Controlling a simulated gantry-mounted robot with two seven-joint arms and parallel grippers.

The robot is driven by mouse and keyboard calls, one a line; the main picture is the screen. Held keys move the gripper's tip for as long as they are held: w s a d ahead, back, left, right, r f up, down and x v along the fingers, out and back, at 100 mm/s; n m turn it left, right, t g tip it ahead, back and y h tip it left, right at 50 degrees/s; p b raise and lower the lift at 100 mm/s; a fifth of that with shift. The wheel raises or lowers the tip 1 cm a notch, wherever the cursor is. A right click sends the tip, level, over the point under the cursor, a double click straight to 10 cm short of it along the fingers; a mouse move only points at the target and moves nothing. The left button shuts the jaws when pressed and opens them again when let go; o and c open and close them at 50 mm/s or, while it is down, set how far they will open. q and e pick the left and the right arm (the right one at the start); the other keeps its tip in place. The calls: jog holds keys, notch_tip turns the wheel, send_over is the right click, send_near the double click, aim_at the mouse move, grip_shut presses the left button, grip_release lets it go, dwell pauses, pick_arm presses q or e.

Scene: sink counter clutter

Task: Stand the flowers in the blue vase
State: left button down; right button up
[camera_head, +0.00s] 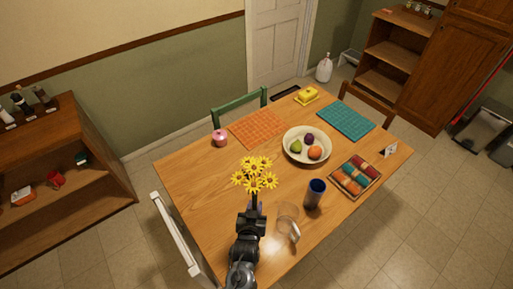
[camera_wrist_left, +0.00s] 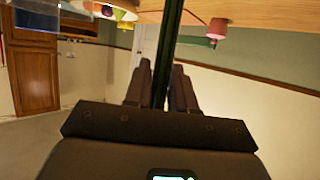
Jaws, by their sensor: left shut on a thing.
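The yellow flowers (camera_head: 255,176) stand roughly upright above the near left part of the table. My left gripper (camera_head: 254,207) is shut on their stems below the blooms. In the left wrist view the green stems (camera_wrist_left: 168,50) run between the fingers of my gripper (camera_wrist_left: 160,85); the blooms are out of that picture. The blue vase (camera_head: 315,193) stands upright on the table, to the right of the flowers and apart from them. Its mouth is open at the top. My right gripper is not in view.
A clear glass (camera_head: 288,217) stands between my left gripper and the vase. A tray of colourful rolled cloths (camera_head: 355,178) lies right of the vase. A fruit bowl (camera_head: 294,154) is behind it. A pink pot (camera_head: 220,138) stands at the back left. The table's left part is clear.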

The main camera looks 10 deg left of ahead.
pick_arm(q)
jog(key=s+a+r+p, duration=0.3)
jog(key=s+a+p, duration=0.4)
jog(key=a, duration=0.3)
jog(key=s+a+r+p, duration=0.1)
jog(key=s+a+r, duration=0.1)
jog(key=r, duration=0.6)
jog(key=s+a+r+p, duration=0.2)
jog(key=a+r, duration=0.1)
jog(key=r, duration=0.5)
jog(key=shift+r+p, duration=0.3)
